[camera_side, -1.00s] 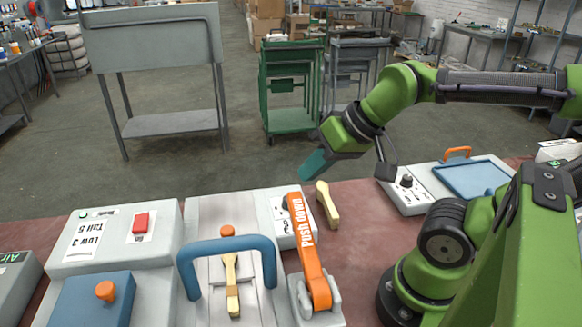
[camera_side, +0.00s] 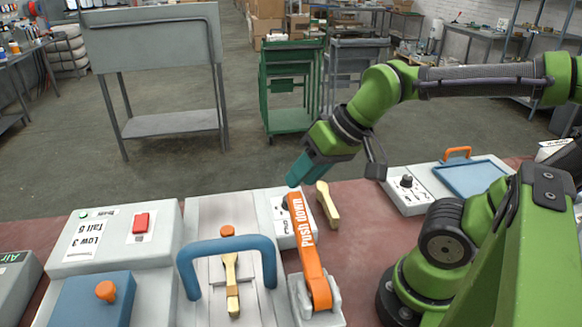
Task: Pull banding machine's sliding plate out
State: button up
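No label in view reads as banding machine, so I cannot tell for sure which unit it is. A white unit (camera_side: 422,204) at the right has a black knob and a flat blue plate (camera_side: 470,178) with an orange handle (camera_side: 457,152) at its far edge.
A control box with a red switch (camera_side: 141,222) and a blue box with an orange knob (camera_side: 106,291) stand at the left. Bare reddish table (camera_side: 358,215) shows between the middle unit and the right one.

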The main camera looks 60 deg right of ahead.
aim_at(227, 229)
jog(key=o, duration=0.4)
jog(key=w+a+n+g, duration=0.1)
jog(key=w+a, duration=0.1)
jog(key=w, duration=0.2)
jog(key=w+a+n+g+h, duration=0.1)
jog(key=w+a+g, duration=0.1)
jog(key=w, duration=0.3)
jog(key=w+a+n+g, duration=0.1)
jog(key=w+g, duration=0.1)
jog(key=w, duration=0.3)
jog(key=shift+a+f+h, duration=0.3)
jog(key=shift+a+f, duration=0.05)
jog(key=shift+a, duration=0.05)
jog(key=shift+n+g+h, duration=0.3)
jog(key=shift+n+g, duration=0.1)
jog(key=shift+g, duration=0.3)
jog(key=f, duration=0.5)
jog(key=w+f, duration=0.1)
jog(key=f, duration=0.9)
jog(key=shift+w+a, duration=0.15)
jog(key=shift+w, duration=0.15)
jog(key=shift+c, duration=0.3)
jog(key=shift+r, duration=0.1)
grip_shut()
